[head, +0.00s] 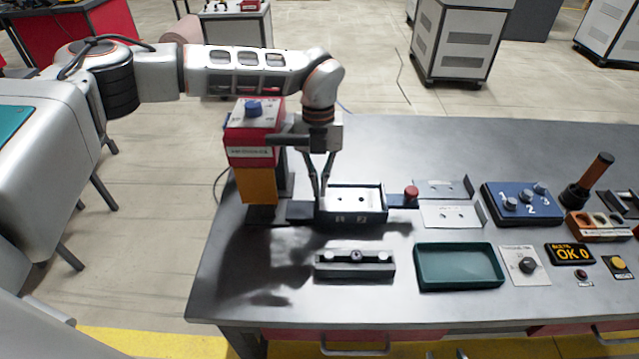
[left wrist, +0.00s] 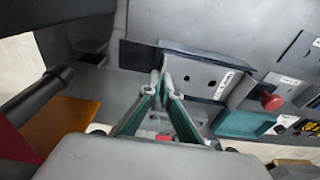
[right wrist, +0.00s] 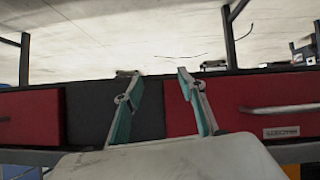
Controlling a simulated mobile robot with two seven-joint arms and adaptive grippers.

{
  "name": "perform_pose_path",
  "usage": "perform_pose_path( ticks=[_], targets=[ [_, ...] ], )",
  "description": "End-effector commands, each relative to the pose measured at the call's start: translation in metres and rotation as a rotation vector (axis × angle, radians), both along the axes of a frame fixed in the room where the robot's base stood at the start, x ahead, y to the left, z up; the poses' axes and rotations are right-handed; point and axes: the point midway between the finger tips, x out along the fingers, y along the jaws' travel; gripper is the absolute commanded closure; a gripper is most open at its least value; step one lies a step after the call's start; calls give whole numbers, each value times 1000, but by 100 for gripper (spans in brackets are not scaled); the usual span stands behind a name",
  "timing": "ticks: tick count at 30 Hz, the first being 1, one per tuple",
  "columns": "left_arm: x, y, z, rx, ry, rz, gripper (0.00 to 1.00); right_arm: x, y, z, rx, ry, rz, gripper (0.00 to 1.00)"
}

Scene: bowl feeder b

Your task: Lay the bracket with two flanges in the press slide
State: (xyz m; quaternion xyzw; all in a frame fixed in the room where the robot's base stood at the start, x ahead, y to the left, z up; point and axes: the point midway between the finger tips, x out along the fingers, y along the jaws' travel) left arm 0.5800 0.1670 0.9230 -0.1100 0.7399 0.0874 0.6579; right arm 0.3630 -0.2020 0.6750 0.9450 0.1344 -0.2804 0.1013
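The bracket with two flanges (head: 355,198) is a pale plate with two holes, lying flat within the dark press slide (head: 350,218) in front of the red and orange press (head: 252,150). The plate also shows in the left wrist view (left wrist: 203,77). My left gripper (head: 322,198) points down at the bracket's left end. Its fingertips (left wrist: 164,82) are close together at the flange there and look shut on it, though the contact is partly hidden. My right gripper (right wrist: 155,85) is open and empty, facing the red drawer fronts of the bench; it is outside the head view.
Two other brackets (head: 450,214) lie right of the slide, beyond the red knob (head: 411,192). A grey fixture block (head: 355,264) and a green tray (head: 458,266) stand nearer the front edge. A blue dial panel (head: 520,203) is further right. The bench's front left is clear.

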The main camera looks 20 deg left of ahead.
Motion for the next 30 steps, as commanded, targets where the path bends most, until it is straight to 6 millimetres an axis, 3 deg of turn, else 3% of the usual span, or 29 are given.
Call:
perform_pose_path(
  ticks=[1,3,12,17,30],
  targets=[
    [0,0,-1,0,0,0,93,0,0,0,0,0,0,60],
    [0,0,-1,0,0,0,79,0,0,0,0,-1,0,60],
    [0,0,0,0,0,0,79,1,0,1,1,-3,0,60],
    [1,0,10,0,-1,0,79,1,0,2,1,-3,0,60],
    [11,4,93,1,-3,1,79,-1,0,-7,1,1,0,60]
  ],
)
